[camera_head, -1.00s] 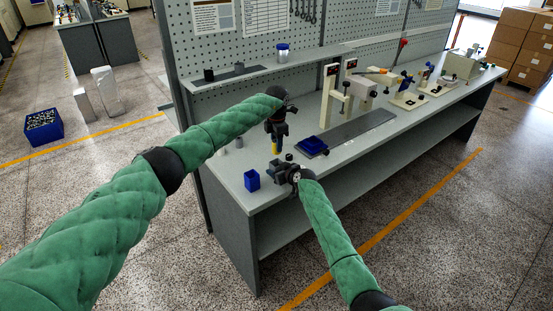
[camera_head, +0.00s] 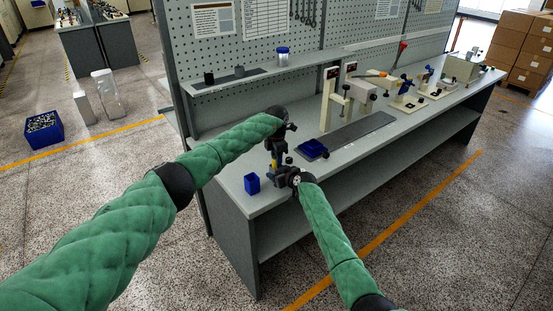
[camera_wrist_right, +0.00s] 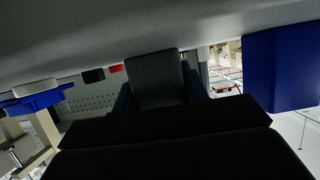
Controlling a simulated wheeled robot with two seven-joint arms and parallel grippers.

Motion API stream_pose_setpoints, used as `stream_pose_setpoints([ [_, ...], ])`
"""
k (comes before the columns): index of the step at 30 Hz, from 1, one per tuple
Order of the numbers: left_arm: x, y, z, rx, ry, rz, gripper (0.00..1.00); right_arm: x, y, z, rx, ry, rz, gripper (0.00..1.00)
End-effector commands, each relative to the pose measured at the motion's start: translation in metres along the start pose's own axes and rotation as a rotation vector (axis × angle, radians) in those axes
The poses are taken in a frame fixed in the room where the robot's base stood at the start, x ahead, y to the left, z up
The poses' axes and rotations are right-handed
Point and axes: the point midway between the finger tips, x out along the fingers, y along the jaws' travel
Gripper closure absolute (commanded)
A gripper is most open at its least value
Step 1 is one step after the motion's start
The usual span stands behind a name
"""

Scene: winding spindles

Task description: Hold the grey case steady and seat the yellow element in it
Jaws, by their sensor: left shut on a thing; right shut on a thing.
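My left gripper (camera_head: 277,153) points down over the bench. It is shut on the yellow element (camera_head: 274,166), of which only a small patch shows. My right gripper (camera_head: 279,175) is directly below it, at the bench's front edge. In the right wrist view, a dark grey block, which looks like the grey case (camera_wrist_right: 155,80), stands between the right fingers, and that gripper is shut on it. In the head view the case is hidden by the grippers. The element is close to the right gripper; I cannot tell whether it is inside the case.
A small blue bin (camera_head: 252,183) stands left of the grippers and also shows in the right wrist view (camera_wrist_right: 285,70). A blue tray (camera_head: 313,149) lies to the right. Beyond it are a cream press (camera_head: 328,105) and other fixtures. A shelf (camera_head: 235,85) runs along the back.

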Motion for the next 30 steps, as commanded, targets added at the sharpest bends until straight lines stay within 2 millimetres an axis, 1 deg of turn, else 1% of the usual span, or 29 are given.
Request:
stream_pose_setpoints([
  [11, 0.007, 0.000, 0.001, 0.000, -0.002, 0.000, 0.90, 0.000, 0.000, 0.000, 0.000, 0.000, 0.000, 0.79],
  [12, 0.007, 0.000, 0.000, 0.000, -0.001, 0.000, 0.63, 0.000, 0.000, 0.000, 0.000, 0.000, 0.000, 0.79],
  [13, 0.007, 0.000, 0.000, 0.000, -0.001, 0.000, 0.57, 0.000, 0.000, 0.000, 0.000, 0.000, 0.000, 0.79],
  [20, 0.008, -0.001, 0.000, 0.000, -0.001, -0.001, 0.57, 0.000, 0.000, -0.001, 0.000, 0.001, 0.000, 0.79],
  [23, 0.004, -0.001, 0.000, 0.000, 0.000, -0.001, 0.57, 0.000, 0.000, -0.001, 0.000, 0.001, 0.000, 0.79],
  [26, -0.007, 0.000, 0.000, 0.000, -0.002, 0.000, 0.57, 0.000, 0.000, -0.001, 0.000, 0.001, 0.000, 0.79],
  [30, -0.032, 0.000, 0.000, 0.003, -0.001, 0.002, 0.57, 0.000, 0.000, -0.001, 0.000, 0.001, 0.000, 0.79],
])
